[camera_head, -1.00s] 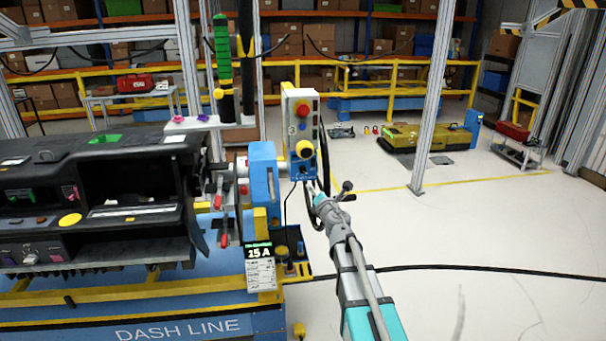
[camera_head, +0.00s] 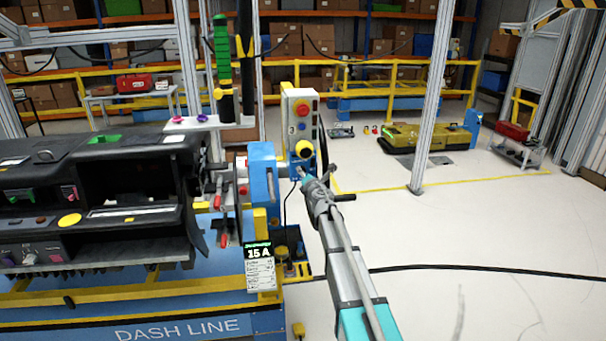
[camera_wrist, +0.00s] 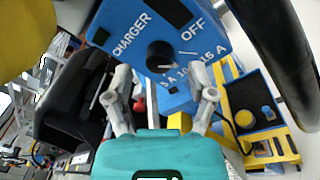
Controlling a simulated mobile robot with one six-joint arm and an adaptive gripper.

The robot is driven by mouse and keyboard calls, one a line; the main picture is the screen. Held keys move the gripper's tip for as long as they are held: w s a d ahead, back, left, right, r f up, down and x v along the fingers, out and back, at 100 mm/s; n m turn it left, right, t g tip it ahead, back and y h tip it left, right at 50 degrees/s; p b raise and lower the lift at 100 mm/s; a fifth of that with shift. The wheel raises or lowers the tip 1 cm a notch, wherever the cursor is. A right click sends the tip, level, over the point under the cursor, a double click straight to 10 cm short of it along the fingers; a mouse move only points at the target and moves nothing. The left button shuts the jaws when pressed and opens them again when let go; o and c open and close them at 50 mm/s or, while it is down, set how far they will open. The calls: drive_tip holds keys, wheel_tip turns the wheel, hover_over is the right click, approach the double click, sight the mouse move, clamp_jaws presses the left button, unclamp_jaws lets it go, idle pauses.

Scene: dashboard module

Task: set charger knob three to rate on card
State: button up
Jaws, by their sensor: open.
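The blue charger box (camera_wrist: 135,50) fills the upper wrist view, with printed CHARGER, OFF and amp marks including 10 and 15 A. Its black round knob (camera_wrist: 159,54) faces me; I cannot tell its exact setting. My gripper (camera_wrist: 160,72) is open, its two fingers apart on either side below the knob, holding nothing. In the head view my gripper (camera_head: 306,181) is close to the charger box (camera_head: 297,170) under the control panel (camera_head: 300,112), which bears a 3. The card (camera_head: 259,268) reads 15 A in large figures; its smaller lines are too small to read.
A blue post (camera_head: 263,178) stands just left of the charger box. The dashboard (camera_head: 60,205) lies left on the blue stand. A dark cable hangs by the panel.

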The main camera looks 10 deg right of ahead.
drive_tip(key=shift+w+a, duration=0.1)
drive_tip(key=shift+w, duration=0.5)
